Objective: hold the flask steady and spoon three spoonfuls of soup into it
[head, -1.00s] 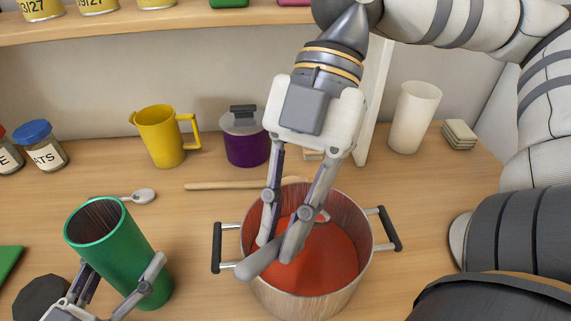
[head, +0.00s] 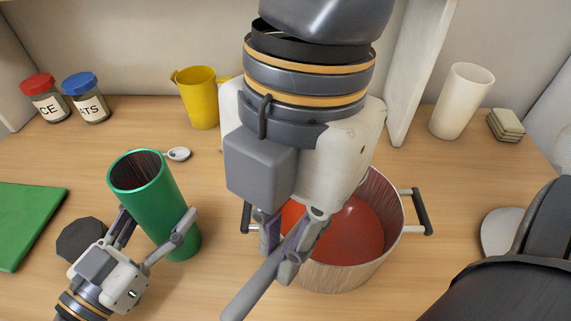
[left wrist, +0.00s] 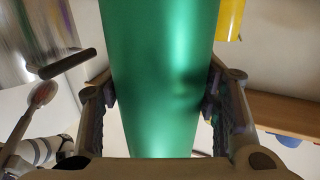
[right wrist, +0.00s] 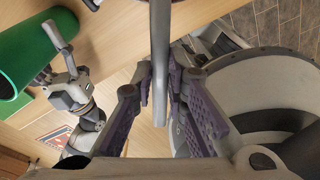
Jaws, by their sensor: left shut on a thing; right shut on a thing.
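The green flask (head: 155,205) stands upright or slightly tilted on the counter, open at the top. My left gripper (head: 157,216) is shut around its side; the flask also fills the middle of the left wrist view (left wrist: 165,80). My right gripper (head: 287,247) is shut on the grey handle of a spoon (head: 258,287), over the left side of the pot. The pot (head: 378,205) holds red soup (head: 350,232). The spoon's bowl is hidden in the head view; a reddish spoon bowl (left wrist: 42,95) shows near the pot in the left wrist view.
A dark lid (head: 80,238) and a green board (head: 28,222) lie left of the flask. A small white spoon (head: 178,154) lies behind it. A yellow jug (head: 198,98), two jars (head: 86,100) and a white cup (head: 462,100) stand farther back. The pot's handles stick out sideways.

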